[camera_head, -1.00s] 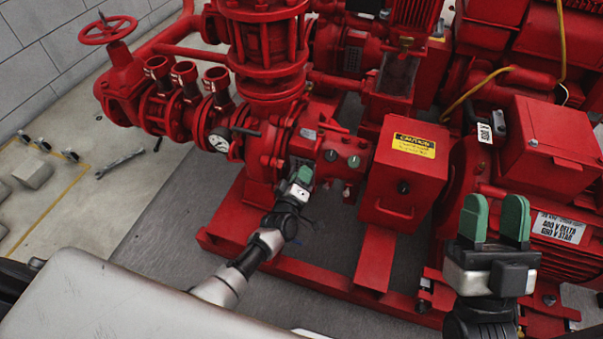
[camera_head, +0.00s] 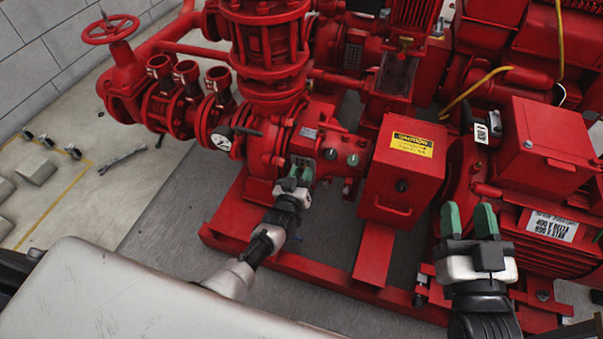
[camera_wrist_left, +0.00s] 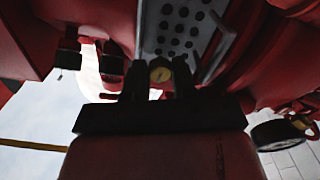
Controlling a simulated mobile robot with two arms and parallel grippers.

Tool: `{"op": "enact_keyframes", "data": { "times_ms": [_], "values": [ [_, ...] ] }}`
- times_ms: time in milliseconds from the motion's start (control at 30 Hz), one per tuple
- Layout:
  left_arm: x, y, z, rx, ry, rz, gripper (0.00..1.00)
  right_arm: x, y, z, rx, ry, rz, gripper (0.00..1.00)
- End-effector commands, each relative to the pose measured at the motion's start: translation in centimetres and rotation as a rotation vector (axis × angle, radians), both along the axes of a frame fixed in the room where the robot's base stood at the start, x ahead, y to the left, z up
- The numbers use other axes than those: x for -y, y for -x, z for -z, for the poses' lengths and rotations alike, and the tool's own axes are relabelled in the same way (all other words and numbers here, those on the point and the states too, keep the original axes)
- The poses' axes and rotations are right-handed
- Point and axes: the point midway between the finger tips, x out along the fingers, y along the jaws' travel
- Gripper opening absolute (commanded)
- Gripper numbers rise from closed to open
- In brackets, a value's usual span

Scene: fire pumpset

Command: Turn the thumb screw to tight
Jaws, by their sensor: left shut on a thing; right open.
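The thumb screw (camera_wrist_left: 160,73) is a small brass-coloured round piece in the left wrist view, below a grey perforated guard on the red pump. My left gripper (camera_head: 298,178) is at the pump's lower front in the head view. In the wrist view its two dark fingers (camera_wrist_left: 160,82) stand on either side of the screw, shut on it. In the head view the gripper hides the screw, and I cannot tell how tight it is. My right gripper (camera_head: 469,218) is open and empty, with green fingertips, in front of the red motor at the right.
A red control box (camera_head: 401,170) with a yellow caution label stands right of the left gripper. A pressure gauge (camera_head: 220,139) is on the pump's left side. The red base frame (camera_head: 330,280) runs below. A wrench (camera_head: 122,158) lies on the floor at left.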

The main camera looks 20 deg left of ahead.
Motion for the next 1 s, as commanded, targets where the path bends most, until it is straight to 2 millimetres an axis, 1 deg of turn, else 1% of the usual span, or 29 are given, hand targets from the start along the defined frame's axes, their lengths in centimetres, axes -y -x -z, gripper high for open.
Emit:
{"op": "enact_keyframes", "data": {
  "times_ms": [200, 600, 633, 767, 800, 1000],
  "values": [
    [0.06, 0.05, 0.12, -0.002, -0.035, 0.001, 0.03, 0.05, -0.02, 0.26, -0.020, 0.006, 0.001, 0.43],
    [0.06, 0.06, 0.14, -0.002, -0.040, 0.001, 0.03, 0.06, -0.02, 0.29, -0.023, 0.006, 0.002, 0.43],
    [0.06, 0.06, 0.13, -0.002, -0.040, 0.001, 0.31, 0.05, -0.03, 0.29, -0.023, 0.006, 0.002, 0.43],
    [0.04, 0.04, 0.10, -0.002, -0.039, 0.001, 0.51, 0.06, -0.02, 0.28, -0.022, 0.006, 0.002, 0.43],
    [0.01, 0.04, 0.09, -0.001, -0.039, 0.001, 0.52, 0.06, -0.02, 0.27, -0.022, 0.006, 0.002, 0.43],
    [-0.11, 0.01, 0.05, 0.000, -0.039, -0.002, 0.52, 0.06, -0.02, 0.25, -0.021, 0.005, 0.002, 0.43]
  ]
}}
